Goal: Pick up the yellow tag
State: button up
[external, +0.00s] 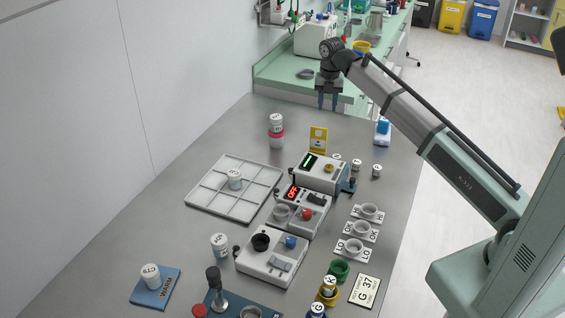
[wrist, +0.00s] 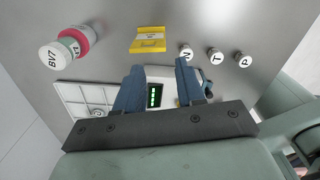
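The yellow tag (external: 318,139) stands upright near the back of the grey table, just behind a white device with a green display. In the wrist view the yellow tag (wrist: 148,40) is ahead of the fingertips, a little left of centre, with a folded lower edge. My gripper (external: 328,105) is high above the back of the table, pointing down, with its two blue fingers apart. In the wrist view my gripper (wrist: 157,75) shows a wide gap between the fingers with nothing held; the device's green display shows through the gap, beyond the fingers.
The white device (external: 321,172) stands close in front of the tag. A jar with a red band (external: 276,132) is to the tag's left. Several small white-lidded vials (external: 376,170) stand to its right. A white divided tray (external: 234,210) lies at left. Table behind the tag is bare.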

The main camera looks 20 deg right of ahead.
jog(key=a+m, duration=0.2)
jog(key=m, duration=1.8)
send_over(318, 140)
jog(key=w, duration=0.1)
jog(key=f, duration=0.7)
jog(key=shift+w+a, duration=0.1)
jog(key=shift+a, duration=0.2)
jog(key=shift+s+d+f, duration=0.1)
jog(key=shift+s+f, duration=0.05)
jog(key=shift+f, duration=1.2)
jog(key=shift+s+f, duration=0.1)
jog(key=shift+f, duration=1.25)
grip_shut()
